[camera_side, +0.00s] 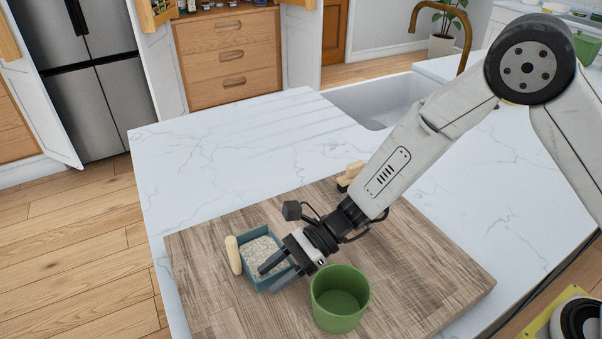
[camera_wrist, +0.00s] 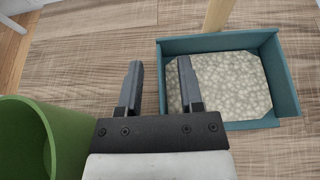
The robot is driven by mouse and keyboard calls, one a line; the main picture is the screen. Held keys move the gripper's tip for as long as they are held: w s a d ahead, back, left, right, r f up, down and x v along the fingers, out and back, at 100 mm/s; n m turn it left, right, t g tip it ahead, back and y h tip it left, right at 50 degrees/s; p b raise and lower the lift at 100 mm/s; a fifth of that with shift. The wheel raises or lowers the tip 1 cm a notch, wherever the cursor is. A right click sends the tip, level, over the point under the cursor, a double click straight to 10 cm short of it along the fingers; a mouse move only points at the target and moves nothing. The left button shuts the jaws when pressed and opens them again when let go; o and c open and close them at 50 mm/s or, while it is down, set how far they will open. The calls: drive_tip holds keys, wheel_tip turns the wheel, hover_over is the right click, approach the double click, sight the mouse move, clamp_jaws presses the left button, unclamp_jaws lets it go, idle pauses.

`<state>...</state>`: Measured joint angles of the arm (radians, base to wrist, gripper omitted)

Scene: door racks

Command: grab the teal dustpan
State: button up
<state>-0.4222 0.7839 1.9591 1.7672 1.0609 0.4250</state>
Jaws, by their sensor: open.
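The teal dustpan (camera_side: 249,234) lies on a wooden board, with a pale wooden handle (camera_side: 233,255) at its left and a speckled grey-white filling inside. It also shows in the wrist view as a teal tray (camera_wrist: 285,85), its handle (camera_wrist: 218,14) pointing up and away. My gripper (camera_side: 268,277) is open, just over the dustpan's near side. In the wrist view the fingers of my gripper (camera_wrist: 160,78) point forward, the right finger over the pan's left wall and the left finger outside it. I cannot tell whether either finger touches the pan.
A green pot (camera_side: 341,312) stands close beside my gripper and shows at the left of the wrist view (camera_wrist: 62,135). A small wooden-handled item (camera_side: 350,174) lies at the board's back edge. The board's (camera_side: 430,270) right part is clear. A sink (camera_side: 375,100) lies behind.

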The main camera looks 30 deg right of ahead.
drive_tip(key=shift+a+f, duration=0.1)
drive_tip(key=shift+a, duration=0.1)
drive_tip(key=shift+c, duration=0.2)
clamp_jaws()
idle(1.4)
